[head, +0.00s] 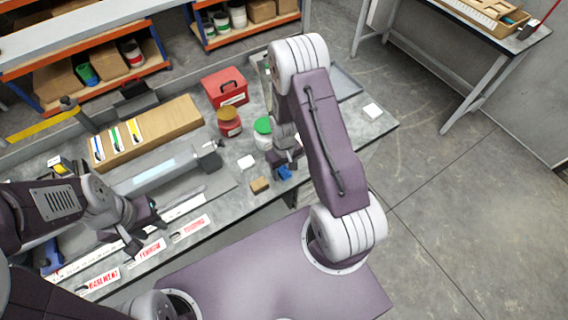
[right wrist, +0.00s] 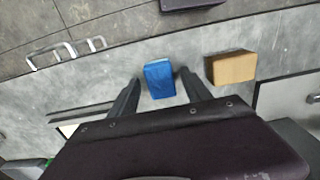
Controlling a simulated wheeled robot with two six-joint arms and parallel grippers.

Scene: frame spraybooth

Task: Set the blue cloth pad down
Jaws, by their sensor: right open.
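The blue cloth pad (right wrist: 159,79) lies on the grey bench top, between and just beyond the tips of my right gripper (right wrist: 158,80) in the right wrist view. The two fingers stand apart on either side of the pad. In the head view, the pad (head: 285,173) shows as a small blue patch below my right gripper (head: 287,163). My left gripper (head: 149,228) is over the bench at the left, its fingers spread, with nothing visible between them.
A tan block (right wrist: 232,67) lies to the right of the pad. A white-bodied jar with a green lid (head: 263,133), a dark red jar (head: 229,122) and a red box (head: 225,88) stand behind. Labelled strips (head: 150,250) line the bench's front edge.

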